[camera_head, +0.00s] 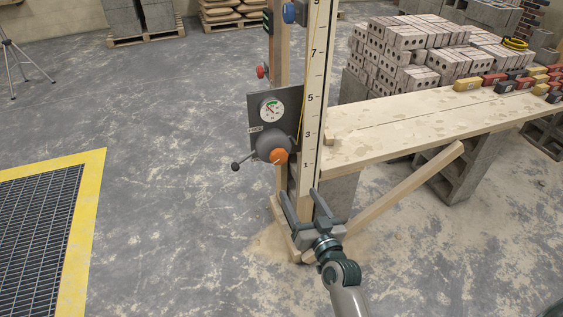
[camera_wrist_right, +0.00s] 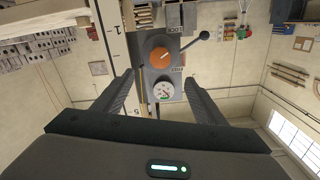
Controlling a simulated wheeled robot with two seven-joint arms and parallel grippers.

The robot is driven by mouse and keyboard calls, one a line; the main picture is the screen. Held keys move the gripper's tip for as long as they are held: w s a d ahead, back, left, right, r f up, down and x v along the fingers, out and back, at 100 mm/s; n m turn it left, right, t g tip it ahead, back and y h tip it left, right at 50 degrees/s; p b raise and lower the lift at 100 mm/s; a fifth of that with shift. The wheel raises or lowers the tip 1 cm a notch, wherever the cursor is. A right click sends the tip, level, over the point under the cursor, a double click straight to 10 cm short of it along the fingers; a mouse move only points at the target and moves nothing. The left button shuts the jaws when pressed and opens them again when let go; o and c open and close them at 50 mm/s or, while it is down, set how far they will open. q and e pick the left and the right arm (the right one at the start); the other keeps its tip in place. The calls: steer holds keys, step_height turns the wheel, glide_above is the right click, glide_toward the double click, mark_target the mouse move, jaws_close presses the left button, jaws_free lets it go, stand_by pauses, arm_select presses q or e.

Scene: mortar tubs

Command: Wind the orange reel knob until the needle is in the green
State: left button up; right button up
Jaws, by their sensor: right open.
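The orange reel knob (camera_head: 279,156) sits at the lower right of a dark round reel on a grey panel (camera_head: 256,108) fixed to a wooden post. A crank with a black ball (camera_head: 235,166) sticks out to the left of the reel. The gauge (camera_head: 271,109) above it has a green arc; its needle is too small to read surely. My right gripper (camera_head: 313,199) is open and empty, below and to the right of the knob. In the right wrist view the knob (camera_wrist_right: 162,56) and gauge (camera_wrist_right: 164,90) appear upside down between the spread fingers. My left gripper is out of view.
A numbered white scale (camera_head: 315,70) runs up the post beside the panel. A plank bench (camera_head: 400,125) on blocks extends right, with a slanted wooden brace (camera_head: 410,185) below. A red knob (camera_head: 261,71) and a blue knob (camera_head: 289,13) sit higher.

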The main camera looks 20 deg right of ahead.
mark_target(280, 159)
steer(key=w, duration=1.6)
steer(key=shift+a+p, duration=0.3)
steer(key=shift+p, duration=0.05)
steer(key=c, duration=1)
